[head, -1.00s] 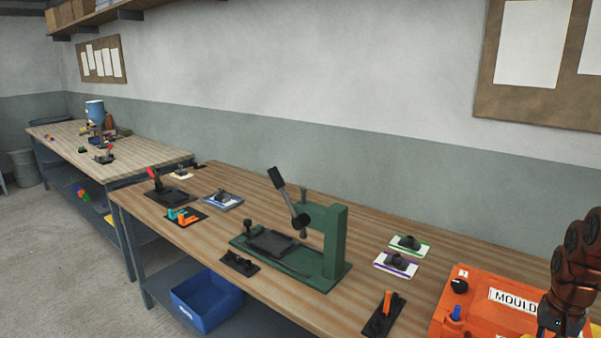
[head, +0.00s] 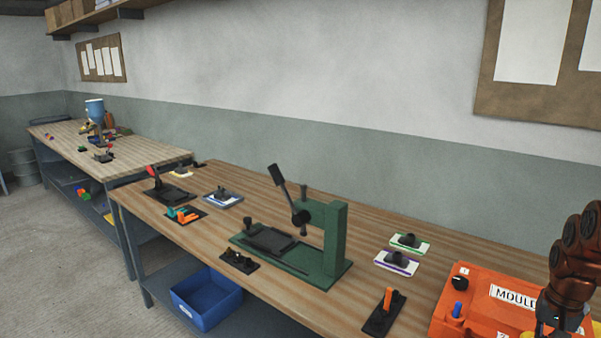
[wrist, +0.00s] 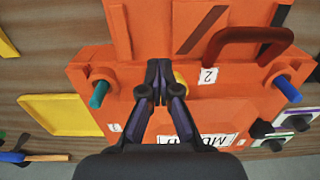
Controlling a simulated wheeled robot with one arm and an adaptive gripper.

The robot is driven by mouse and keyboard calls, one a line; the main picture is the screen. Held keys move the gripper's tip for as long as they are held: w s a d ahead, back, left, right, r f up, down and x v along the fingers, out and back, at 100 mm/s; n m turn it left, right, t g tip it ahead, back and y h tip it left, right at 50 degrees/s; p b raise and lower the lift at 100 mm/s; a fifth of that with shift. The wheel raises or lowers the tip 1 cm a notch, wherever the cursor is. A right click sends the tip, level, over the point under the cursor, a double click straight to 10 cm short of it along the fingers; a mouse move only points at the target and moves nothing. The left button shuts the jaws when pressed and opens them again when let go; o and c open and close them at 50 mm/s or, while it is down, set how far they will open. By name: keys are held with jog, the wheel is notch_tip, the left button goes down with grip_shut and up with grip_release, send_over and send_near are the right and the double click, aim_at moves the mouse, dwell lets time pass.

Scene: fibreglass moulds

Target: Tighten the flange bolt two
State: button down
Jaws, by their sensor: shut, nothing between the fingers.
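The orange mould (head: 480,290) sits at the right of the near bench and fills much of the wrist view (wrist: 240,110). A label "2" (wrist: 208,76) is on it, right of a yellow bolt head (wrist: 180,82) that my gripper partly hides. A teal bolt (wrist: 99,93) stands at the left side and a blue bolt (wrist: 290,88) at the right side. My gripper (wrist: 159,76) is shut with nothing in it, its tips just left of and over the yellow bolt head. I cannot tell whether they touch it.
A red-brown handle (wrist: 248,38) rises from the mould near the label. A yellow tray (wrist: 60,114) lies left of it in the wrist view. A green press (head: 325,240) and several small tools stand left along the bench, with bare wood between them.

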jog(key=shift+w+a+b, duration=0.4)
jog(key=shift+a+b, duration=0.25)
jog(key=shift+b, duration=0.45)
jog(key=shift+w+a+b, duration=0.35)
jog(key=shift+w+b, duration=0.15)
jog(key=shift+b, duration=0.1)
jog(key=shift+a, duration=0.1)
jog(key=shift+s+a+b, duration=0.2)
jog(key=shift+b, duration=0.2)
notch_tip(320, 180, up, 6)
jog(key=p, duration=0.1)
jog(key=shift+p, duration=0.3)
dwell(0.4)
